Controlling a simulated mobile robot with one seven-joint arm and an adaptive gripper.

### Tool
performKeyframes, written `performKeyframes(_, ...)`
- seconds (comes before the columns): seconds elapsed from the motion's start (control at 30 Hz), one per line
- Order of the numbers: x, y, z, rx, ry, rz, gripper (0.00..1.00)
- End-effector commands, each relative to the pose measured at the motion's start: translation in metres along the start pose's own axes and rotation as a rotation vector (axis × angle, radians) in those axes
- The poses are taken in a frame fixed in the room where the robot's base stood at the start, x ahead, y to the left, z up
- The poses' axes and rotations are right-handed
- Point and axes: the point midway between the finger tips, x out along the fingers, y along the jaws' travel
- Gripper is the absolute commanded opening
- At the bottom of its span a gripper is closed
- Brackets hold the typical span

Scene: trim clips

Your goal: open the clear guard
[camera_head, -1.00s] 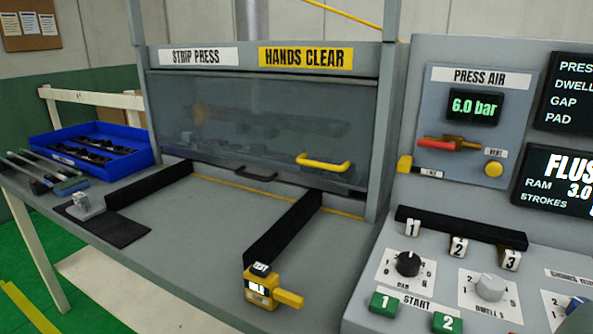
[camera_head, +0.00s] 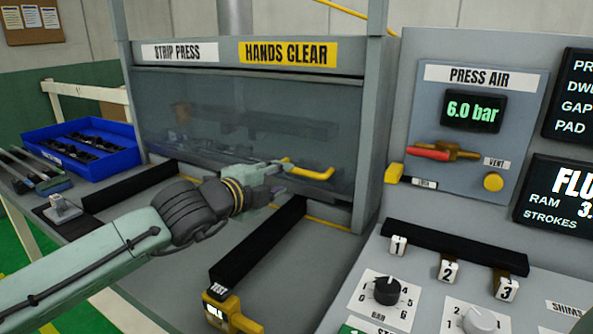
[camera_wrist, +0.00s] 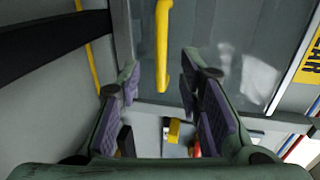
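The clear guard (camera_head: 245,105) is a tinted see-through panel across the front of the strip press. It is down, its lower edge near the bench. Its yellow bar handle (camera_head: 321,174) is at the lower right of the panel. My gripper (camera_head: 277,181) is at the handle's left end and hides part of it. In the wrist view, my gripper (camera_wrist: 160,85) is open, with its purple-padded fingers apart. The yellow handle (camera_wrist: 162,42) reaches into the gap between the fingertips. I cannot tell whether either finger touches it.
Two black rails (camera_head: 258,243) run forward on the bench. A yellow tool (camera_head: 229,315) stands at the near end of the right rail. A blue tray (camera_head: 82,150) of dark parts is at the left. The control panel (camera_head: 415,195) stands close on the right.

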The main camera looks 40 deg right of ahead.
Motion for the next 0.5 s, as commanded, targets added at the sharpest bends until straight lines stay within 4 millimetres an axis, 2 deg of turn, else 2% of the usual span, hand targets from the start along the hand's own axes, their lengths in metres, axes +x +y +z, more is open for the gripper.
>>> performKeyframes(0.3,0.061,-0.002,-0.002,-0.001,0.003,-0.002,0.33)
performKeyframes(0.5,0.082,-0.002,-0.001,-0.001,0.001,-0.003,0.33)
